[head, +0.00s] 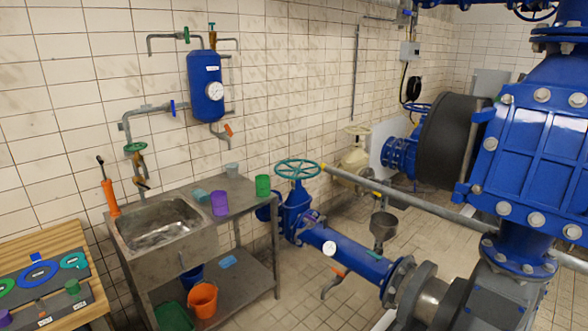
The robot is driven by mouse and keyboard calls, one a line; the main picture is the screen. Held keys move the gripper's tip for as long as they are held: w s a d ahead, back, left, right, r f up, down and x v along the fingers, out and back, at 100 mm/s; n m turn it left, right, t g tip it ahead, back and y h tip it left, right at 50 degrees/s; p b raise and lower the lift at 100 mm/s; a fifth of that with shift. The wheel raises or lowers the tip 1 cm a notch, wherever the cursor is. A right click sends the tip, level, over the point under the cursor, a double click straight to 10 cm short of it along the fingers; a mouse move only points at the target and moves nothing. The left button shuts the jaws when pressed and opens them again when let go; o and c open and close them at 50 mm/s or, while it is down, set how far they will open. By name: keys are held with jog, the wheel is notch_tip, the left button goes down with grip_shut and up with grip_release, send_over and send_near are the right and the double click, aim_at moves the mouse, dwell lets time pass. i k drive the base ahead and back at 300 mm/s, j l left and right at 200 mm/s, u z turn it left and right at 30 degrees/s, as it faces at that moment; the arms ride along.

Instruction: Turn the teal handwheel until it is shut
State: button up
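The teal handwheel (297,169) lies roughly level on top of a blue gate valve (296,208), to the right of the sink bench. Its spokes and rim show clearly, and nothing touches it. From this view I cannot tell how far the valve is open or shut. My gripper is not in view.
A steel sink bench (240,203) stands left of the valve, with purple (219,203) and green (262,186) cups near its edge. A blue pipe (350,256) runs toward the lower right. A grey pipe (420,207) crosses right of the wheel. Tiled floor shows below the bench.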

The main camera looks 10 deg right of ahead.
aim_at(296, 170)
jog(key=i+j, duration=0.1)
jog(key=i, duration=0.5)
jog(key=i+j, duration=0.1)
jog(key=i, duration=0.45)
jog(key=i+z, duration=0.1)
jog(key=i, duration=0.5)
jog(key=i+j, duration=0.2)
jog(key=i, duration=0.4)
jog(key=i+j+z, duration=0.1)
jog(key=i, duration=0.5)
jog(key=i+j, duration=0.2)
jog(key=i, duration=0.35)
